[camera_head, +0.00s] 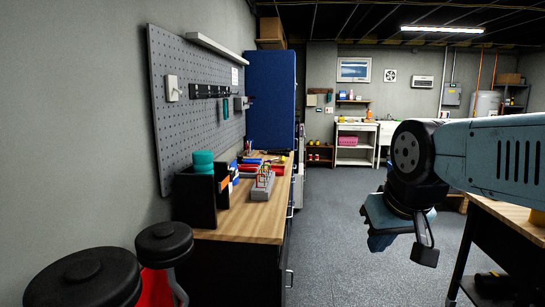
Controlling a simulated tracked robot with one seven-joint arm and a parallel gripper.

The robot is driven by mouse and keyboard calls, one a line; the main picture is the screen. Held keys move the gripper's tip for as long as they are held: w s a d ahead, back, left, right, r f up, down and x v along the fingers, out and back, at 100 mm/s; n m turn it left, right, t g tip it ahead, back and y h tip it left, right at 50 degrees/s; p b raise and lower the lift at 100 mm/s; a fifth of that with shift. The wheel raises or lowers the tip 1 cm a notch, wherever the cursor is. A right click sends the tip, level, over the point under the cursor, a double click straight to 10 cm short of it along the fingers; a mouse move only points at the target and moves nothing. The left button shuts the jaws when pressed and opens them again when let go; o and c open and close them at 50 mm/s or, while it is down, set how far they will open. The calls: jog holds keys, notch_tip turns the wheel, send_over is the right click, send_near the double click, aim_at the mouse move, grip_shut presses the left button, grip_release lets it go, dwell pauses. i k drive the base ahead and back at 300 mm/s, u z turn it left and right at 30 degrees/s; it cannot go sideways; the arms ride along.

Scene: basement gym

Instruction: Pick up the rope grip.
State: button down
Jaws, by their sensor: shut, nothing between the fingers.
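I cannot make out the rope grip for sure anywhere in the head view. My gripper (382,242) hangs at the right of the view, pointing down over open floor with nothing in it. It is shut. It is well to the right of the wooden workbench (248,222) and apart from it. On the bench stand a grey holder (262,187) with upright tools, a dark box (200,195) with a teal roll (203,161), and several small red and blue items at the back.
Two black round-topped stools (165,240) stand at the front left. A dark table (513,228) with a wooden top is at the lower right. A blue cabinet (270,100) rises behind the bench. The grey floor (345,240) between is clear.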

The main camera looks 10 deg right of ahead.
aim_at(274, 152)
jog(key=z, duration=0.8)
jog(key=i, duration=5.35)
